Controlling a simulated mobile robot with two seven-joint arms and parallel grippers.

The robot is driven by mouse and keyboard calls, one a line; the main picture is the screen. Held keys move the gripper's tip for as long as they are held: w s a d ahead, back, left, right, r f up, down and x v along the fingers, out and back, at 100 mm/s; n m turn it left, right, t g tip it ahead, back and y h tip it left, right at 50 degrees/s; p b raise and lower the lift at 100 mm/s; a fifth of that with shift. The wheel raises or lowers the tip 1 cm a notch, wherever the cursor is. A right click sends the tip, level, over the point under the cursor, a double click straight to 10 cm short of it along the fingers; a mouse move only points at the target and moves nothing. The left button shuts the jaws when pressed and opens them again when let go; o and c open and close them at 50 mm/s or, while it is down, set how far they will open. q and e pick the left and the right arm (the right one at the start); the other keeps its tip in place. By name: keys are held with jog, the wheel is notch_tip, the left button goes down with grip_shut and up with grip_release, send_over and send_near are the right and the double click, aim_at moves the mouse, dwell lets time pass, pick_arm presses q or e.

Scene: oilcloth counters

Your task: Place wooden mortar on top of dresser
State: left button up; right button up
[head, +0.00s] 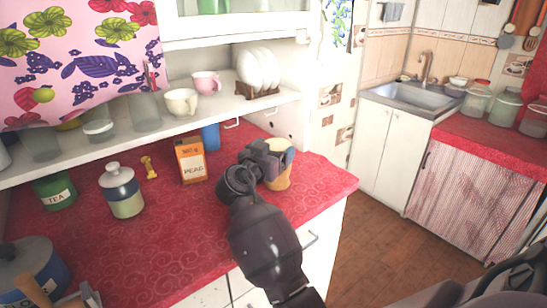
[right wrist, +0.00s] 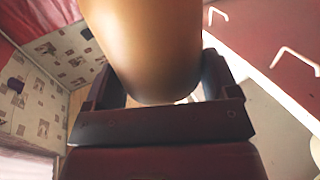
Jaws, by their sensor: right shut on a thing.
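The wooden mortar (head: 279,170) is a tan, rounded cup near the right front corner of the red-topped white dresser (head: 325,177). My right gripper (head: 268,154) is shut on the mortar, with dark fingers on either side of it. In the right wrist view the mortar (right wrist: 155,45) fills the space between the fingers (right wrist: 158,88). The gripper hides part of the mortar in the head view. I cannot tell whether its base touches the red cloth. My left gripper is not in view.
An orange box (head: 191,161), a blue cup (head: 210,137), a lidded jar (head: 122,190) and a green tea tin (head: 55,191) stand on the red cloth. A white shelf (head: 150,130) with cups and plates is above. A blue pot (head: 30,268) is at front left.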

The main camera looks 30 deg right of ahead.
jog(key=shift+f, duration=0.9)
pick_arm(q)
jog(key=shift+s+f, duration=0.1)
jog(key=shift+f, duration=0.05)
pick_arm(e)
jog(key=shift+f, duration=0.2)
jog(key=o, duration=1.4)
jog(key=shift+c, duration=0.2)
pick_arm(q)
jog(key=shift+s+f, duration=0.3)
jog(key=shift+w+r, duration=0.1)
